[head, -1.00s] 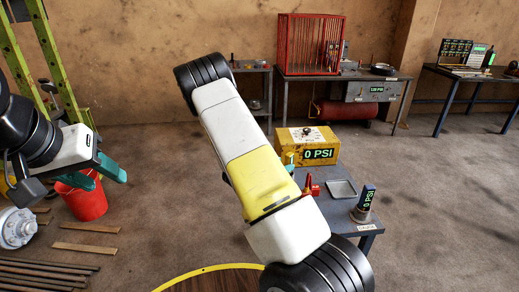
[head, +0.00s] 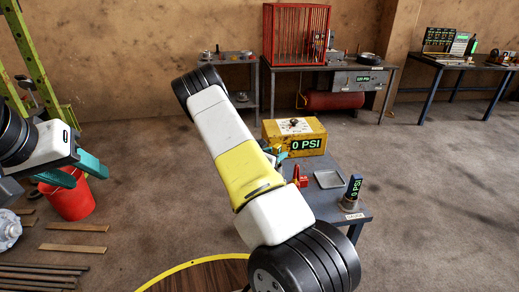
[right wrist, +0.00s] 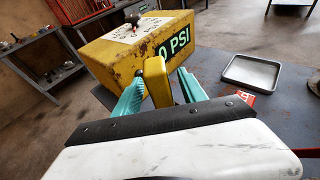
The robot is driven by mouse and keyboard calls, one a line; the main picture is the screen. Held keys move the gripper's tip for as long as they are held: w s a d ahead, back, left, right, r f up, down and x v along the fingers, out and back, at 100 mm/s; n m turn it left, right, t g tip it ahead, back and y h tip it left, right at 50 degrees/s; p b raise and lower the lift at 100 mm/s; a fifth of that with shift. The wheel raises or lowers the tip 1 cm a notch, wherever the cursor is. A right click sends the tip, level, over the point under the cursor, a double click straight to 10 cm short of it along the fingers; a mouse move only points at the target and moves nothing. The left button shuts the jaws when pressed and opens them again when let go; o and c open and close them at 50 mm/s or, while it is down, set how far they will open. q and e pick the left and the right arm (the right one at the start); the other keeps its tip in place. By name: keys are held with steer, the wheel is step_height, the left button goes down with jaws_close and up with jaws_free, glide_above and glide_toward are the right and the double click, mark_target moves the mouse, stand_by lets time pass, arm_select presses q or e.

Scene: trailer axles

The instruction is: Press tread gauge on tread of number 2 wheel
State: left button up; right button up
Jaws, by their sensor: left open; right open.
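No number 2 wheel or tread gauge can be made out for certain. A handheld gauge (head: 355,189) with a blue display reading PSI stands upright at the right front of the grey table. My left gripper (head: 76,171) is open and empty at the far left, above a red bucket. My right gripper (right wrist: 159,92) is open by the yellow box. A yellow upright piece (right wrist: 157,80) shows between its teal fingers; I cannot tell whether they touch it. In the head view my right arm hides most of this gripper.
The yellow box (head: 308,133) reading 0 PSI, a red fitting (head: 300,177) and a grey tray (head: 329,180) sit on the grey table (head: 325,207). A white hub (head: 9,230), wooden strips and the red bucket (head: 68,199) are at left. Open floor lies right.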

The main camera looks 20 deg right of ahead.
jaws_close()
steer(key=shift+r, duration=0.1)
